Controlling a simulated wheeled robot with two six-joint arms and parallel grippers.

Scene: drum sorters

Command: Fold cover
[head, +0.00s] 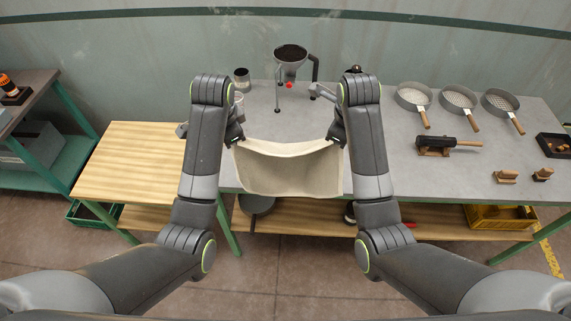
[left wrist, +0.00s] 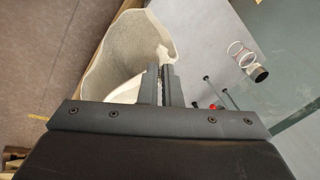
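The cover (head: 290,172) is a beige cloth. In the head view it hangs between my two grippers at the front edge of the grey table, with its upper edge sagging slightly. My left gripper (head: 236,141) is at its upper left corner, and my right gripper (head: 337,138) is at its upper right corner. In the left wrist view, the left fingers (left wrist: 162,84) are close together at the edge of the curved cloth (left wrist: 105,62). My right fingertips are small and partly hidden, but the cloth's corner hangs from them.
A grey hopper with a handle (head: 291,60) and a metal can (head: 241,78) stand at the back of the grey table (head: 400,165). Several round sieves (head: 458,98) and a black cylinder on a wooden stand (head: 437,145) are at right. The wooden table (head: 125,165) at left is clear.

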